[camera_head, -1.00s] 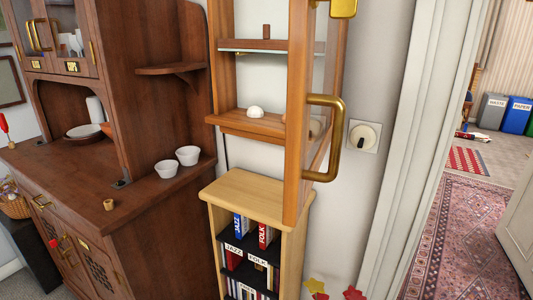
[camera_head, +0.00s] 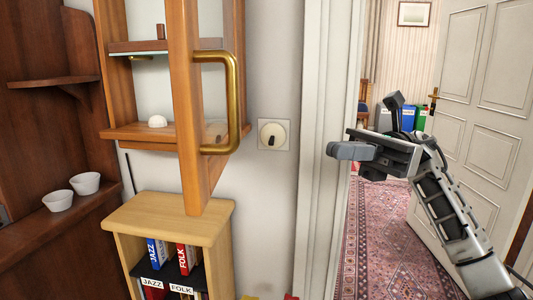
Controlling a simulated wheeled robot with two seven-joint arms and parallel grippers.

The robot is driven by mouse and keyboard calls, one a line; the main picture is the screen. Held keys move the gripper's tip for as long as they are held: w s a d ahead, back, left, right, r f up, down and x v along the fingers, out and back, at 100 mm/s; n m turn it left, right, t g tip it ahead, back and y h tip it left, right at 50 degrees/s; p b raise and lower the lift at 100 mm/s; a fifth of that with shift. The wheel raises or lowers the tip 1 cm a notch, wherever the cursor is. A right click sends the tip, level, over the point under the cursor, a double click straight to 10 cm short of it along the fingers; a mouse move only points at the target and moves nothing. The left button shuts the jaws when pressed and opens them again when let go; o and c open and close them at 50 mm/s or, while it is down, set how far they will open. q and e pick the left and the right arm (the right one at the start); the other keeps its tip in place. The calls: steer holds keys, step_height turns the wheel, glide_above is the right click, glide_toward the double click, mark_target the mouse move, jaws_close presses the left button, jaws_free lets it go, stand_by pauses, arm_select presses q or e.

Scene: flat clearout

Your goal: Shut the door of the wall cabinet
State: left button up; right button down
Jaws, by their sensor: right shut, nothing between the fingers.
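The wall cabinet (camera_head: 132,134) hangs left of centre, an orange-brown wooden frame with shelves. Its door (camera_head: 183,100) stands open, swung out toward me and seen nearly edge-on. A large brass handle (camera_head: 236,100) is on the door's right side. A small white rounded object and a small brown object sit on the cabinet's shelves. My right gripper (camera_head: 345,151) is at the right, in front of the doorway, shut and empty. It is clear of the door and handle, to the right of them. My left gripper is out of view.
A low bookcase (camera_head: 165,222) with binders stands below the cabinet. A wall dial (camera_head: 273,134) is right of the handle. A dark wooden dresser with two white cups (camera_head: 72,190) is at the left. The white door frame (camera_head: 323,90) and an open white door (camera_head: 482,100) are at the right.

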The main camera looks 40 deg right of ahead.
steer(key=p+x, duration=0.4)
steer(key=x, duration=0.9)
steer(key=shift+w+a, duration=0.1)
